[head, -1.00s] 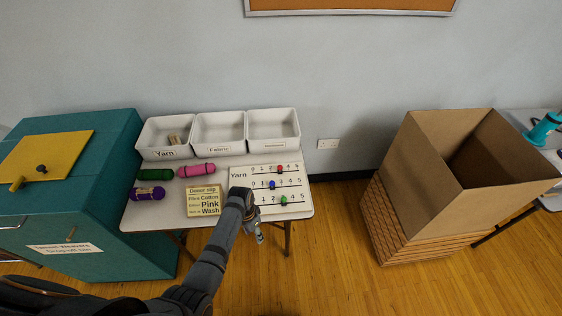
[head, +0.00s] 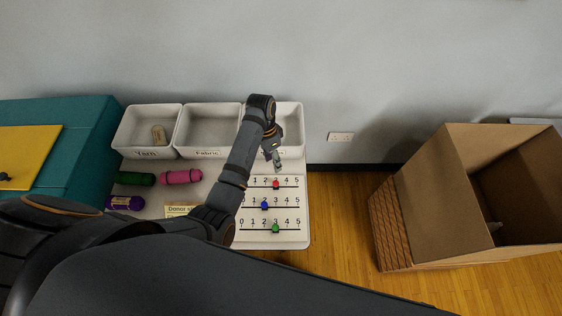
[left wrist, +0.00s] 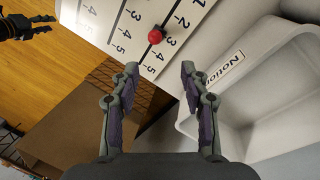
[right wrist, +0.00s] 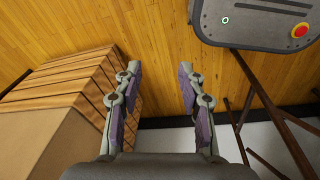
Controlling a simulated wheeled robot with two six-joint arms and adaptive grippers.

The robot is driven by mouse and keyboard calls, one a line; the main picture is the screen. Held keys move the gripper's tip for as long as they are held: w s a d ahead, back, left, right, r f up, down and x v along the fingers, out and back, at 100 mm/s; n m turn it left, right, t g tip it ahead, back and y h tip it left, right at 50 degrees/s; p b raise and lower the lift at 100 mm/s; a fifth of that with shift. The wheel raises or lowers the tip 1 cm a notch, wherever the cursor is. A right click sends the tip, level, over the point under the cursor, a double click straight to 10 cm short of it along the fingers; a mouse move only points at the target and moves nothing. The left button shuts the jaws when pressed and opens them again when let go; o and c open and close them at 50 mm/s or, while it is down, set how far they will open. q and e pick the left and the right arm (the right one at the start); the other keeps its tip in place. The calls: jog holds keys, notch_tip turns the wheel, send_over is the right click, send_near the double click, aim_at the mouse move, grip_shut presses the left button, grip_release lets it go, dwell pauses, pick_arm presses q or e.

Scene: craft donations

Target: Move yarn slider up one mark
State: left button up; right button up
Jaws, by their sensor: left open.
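The slider board (head: 290,211) lies at the table's right end with three numbered rows. Its top row, labelled Yarn in the earlier head frame, carries a red knob (head: 276,184) by mark 3. A blue knob (head: 264,205) sits on the middle row and a green knob (head: 275,228) on the bottom row. My left gripper (head: 276,163) is open and empty, just behind the red knob and apart from it. The red knob (left wrist: 155,36) shows beyond the fingertips in the left wrist view. My arm hides the board's left part. My right gripper (right wrist: 160,70) is open and empty above the floor.
White bins stand behind the board: Yarn (head: 140,155), Fabric (head: 205,152) and one partly hidden by my arm (head: 292,110). Green (head: 135,178), pink (head: 181,176) and purple (head: 125,202) rolls lie left, near a donor slip (head: 178,211). A cardboard box (head: 435,190) stands right.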

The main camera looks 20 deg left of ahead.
aim_at(276, 182)
pick_arm(q)
jog(key=shift+s+d+f+p, duration=0.15)
jog(key=shift+s+d+f, duration=0.05)
jog(key=shift+s+f, duration=0.45)
jog(key=shift+s+d+f+p, duration=0.15)
jog(key=shift+s+f, duration=0.45)
jog(key=x, duration=0.4)
jog(key=shift+w, duration=0.45)
jog(key=shift+x, duration=1.25)
jog(key=shift+f, duration=0.4)
jog(key=shift+c, duration=0.7)
jog(key=c, duration=0.7)
grip_shut()
pick_arm(e)
jog(key=s, duration=0.2)
jog(key=shift+s+r, duration=0.4)
